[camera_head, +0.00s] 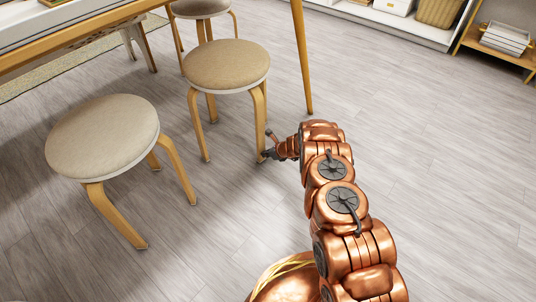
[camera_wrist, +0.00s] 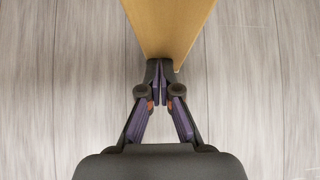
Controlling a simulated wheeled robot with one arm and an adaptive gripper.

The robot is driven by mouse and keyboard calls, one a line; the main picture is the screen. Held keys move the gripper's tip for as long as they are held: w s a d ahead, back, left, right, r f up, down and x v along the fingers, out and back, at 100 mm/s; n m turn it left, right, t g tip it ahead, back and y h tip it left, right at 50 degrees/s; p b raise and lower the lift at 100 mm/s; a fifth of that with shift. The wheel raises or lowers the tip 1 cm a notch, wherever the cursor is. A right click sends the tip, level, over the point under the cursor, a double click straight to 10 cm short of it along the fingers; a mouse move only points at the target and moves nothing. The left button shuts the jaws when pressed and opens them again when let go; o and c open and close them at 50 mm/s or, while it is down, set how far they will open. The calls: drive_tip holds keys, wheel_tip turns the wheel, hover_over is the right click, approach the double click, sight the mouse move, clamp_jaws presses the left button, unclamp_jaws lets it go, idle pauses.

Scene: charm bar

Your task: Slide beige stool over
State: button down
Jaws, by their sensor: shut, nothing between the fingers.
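Three stools with bent wooden legs stand by a table. The middle stool (camera_head: 227,63) has a beige seat; a paler beige stool (camera_head: 102,137) stands at the left, nearer to me. A third stool (camera_head: 199,7) is partly cut off at the top. My gripper (camera_head: 268,145) is low by the floor, beside the front right leg of the middle stool. In the wrist view, my gripper (camera_wrist: 160,72) has its fingertips together at the lower end of a wooden leg (camera_wrist: 167,30). Nothing is between the fingers. I cannot tell whether they touch the leg.
A wooden table (camera_head: 75,37) is at the top left, with a slim table leg (camera_head: 302,60) behind the middle stool. A white shelf (camera_head: 400,22) with a basket (camera_head: 438,12) is at the back. The grey plank floor to the right is clear.

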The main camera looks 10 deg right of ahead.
drive_tip(key=shift+s+d, duration=0.3)
drive_tip(key=shift+s, duration=0.05)
drive_tip(key=shift+s+d, duration=0.85)
drive_tip(key=shift+s, duration=0.2)
drive_tip(key=p+v, duration=0.4)
drive_tip(key=v, duration=0.6)
drive_tip(key=shift+s+d, duration=0.15)
drive_tip(key=shift+r, duration=0.1)
